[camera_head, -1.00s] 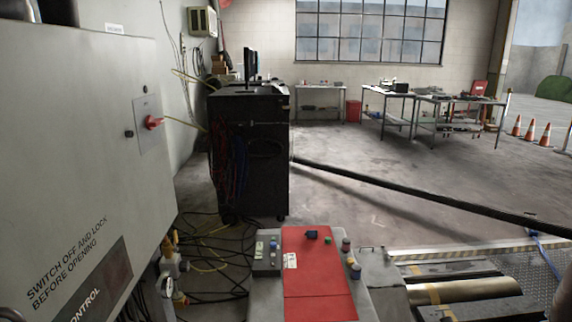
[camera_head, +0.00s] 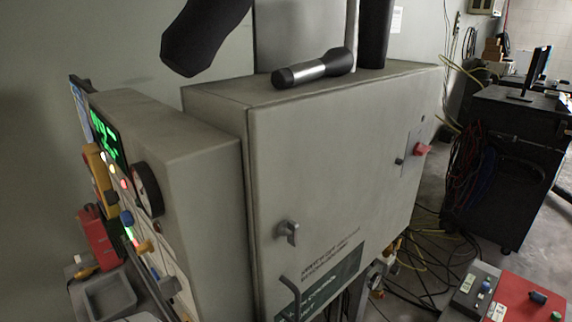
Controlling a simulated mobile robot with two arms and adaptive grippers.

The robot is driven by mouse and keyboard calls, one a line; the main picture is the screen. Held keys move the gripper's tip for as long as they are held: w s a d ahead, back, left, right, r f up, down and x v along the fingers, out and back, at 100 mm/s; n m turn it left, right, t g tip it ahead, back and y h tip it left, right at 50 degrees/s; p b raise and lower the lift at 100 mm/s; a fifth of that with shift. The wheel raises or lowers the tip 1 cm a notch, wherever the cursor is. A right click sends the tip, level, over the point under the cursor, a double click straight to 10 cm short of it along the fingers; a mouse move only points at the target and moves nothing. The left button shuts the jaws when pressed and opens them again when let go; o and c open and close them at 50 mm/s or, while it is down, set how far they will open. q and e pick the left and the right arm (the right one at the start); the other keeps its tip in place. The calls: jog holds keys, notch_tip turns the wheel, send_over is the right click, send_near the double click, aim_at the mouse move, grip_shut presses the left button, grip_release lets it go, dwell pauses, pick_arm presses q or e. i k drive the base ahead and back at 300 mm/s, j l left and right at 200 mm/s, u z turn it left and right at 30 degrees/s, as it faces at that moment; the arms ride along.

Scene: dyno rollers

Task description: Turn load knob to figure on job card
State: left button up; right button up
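At the left a control panel faces left and is seen at a steep angle. It has a green lit display (camera_head: 106,136), a round black-rimmed gauge (camera_head: 148,189), a blue knob (camera_head: 126,217), a yellow knob (camera_head: 145,247) and small lit buttons. I cannot tell which of these is the load knob; labels and settings are unreadable. No job card can be made out for certain; a pale sheet or panel edge (camera_head: 80,108) shows beyond the display.
A grey cabinet (camera_head: 340,170) with a door handle (camera_head: 288,232) and red switch (camera_head: 422,150) stands right of the panel. A torch (camera_head: 315,68) lies on top. A grey tray (camera_head: 110,296) sits below the panel. A black cart (camera_head: 505,150) and cables are at right.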

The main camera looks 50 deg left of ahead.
aim_at(127, 219)
jog(key=j+u, duration=0.15)
jog(key=u, duration=2.4)
